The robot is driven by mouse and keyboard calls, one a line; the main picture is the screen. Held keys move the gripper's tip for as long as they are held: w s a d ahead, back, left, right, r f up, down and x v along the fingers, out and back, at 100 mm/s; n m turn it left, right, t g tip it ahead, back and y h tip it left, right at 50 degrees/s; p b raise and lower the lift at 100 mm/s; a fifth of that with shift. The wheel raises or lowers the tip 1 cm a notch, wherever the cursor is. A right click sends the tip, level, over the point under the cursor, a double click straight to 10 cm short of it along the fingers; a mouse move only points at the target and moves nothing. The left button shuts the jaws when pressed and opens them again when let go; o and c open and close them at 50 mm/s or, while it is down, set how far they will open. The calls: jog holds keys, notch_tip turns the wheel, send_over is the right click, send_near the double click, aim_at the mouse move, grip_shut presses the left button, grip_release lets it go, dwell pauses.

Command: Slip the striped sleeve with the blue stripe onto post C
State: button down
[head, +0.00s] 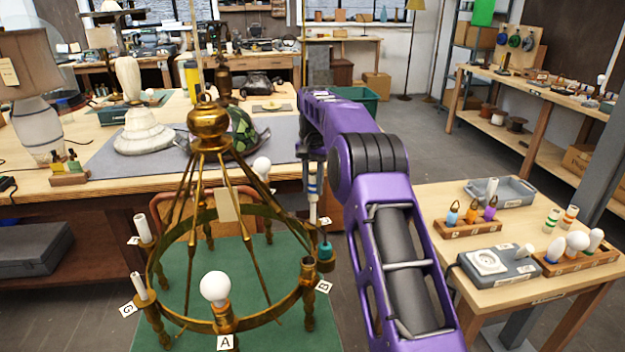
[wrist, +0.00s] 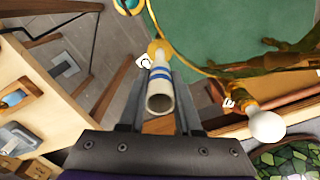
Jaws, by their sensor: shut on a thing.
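My gripper (wrist: 160,95) is shut on the sleeve with the blue stripe (wrist: 160,85), a white tube with blue bands. Its open upper end faces the wrist camera. In the head view the sleeve (head: 313,205) hangs upright at the chandelier's right rear. Post C (wrist: 155,47), brass with a C tag beside it, lies in line with the sleeve's far end in the wrist view. I cannot tell whether the sleeve is around the post or just above it. The brass chandelier (head: 210,215) stands over a green mat.
A bulb (wrist: 267,125) stands on a neighbouring post. The right table holds green-striped (head: 552,221) and orange-striped (head: 570,216) sleeves, a grey tray (head: 515,192) and bulbs.

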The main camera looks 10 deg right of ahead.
aim_at(313, 202)
jog(key=shift+f+b, duration=0.3)
jog(key=shift+f, duration=3.75)
jog(key=shift+f, duration=0.15)
jog(key=c, duration=0.5)
grip_release()
